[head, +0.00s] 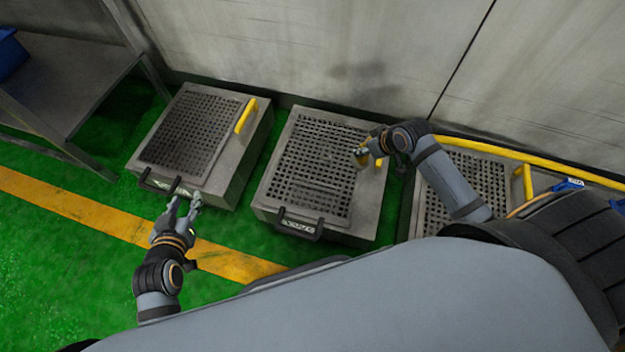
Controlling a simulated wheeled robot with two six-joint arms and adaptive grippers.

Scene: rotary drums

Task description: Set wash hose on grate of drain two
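Three grey boxes with perforated grates stand in a row: a left one (188,130), a middle one (312,165) and a right one partly hidden by my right arm (470,172). Their labels are too small to read. My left gripper (184,205) is open and empty, just in front of the left box's front handle. My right gripper (362,156) is over the right part of the middle grate, by that box's yellow handle; its fingers are too small to judge. A thin orange-yellow hose (527,205) with a blue piece (568,184) at its end shows at the right, possibly the wash hose.
A yellow rail (530,158) runs along the wall at the right. A grey metal table (65,80) with a blue bin (10,52) stands at the left. The green floor (60,260) is clear in front, crossed by a yellow stripe.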

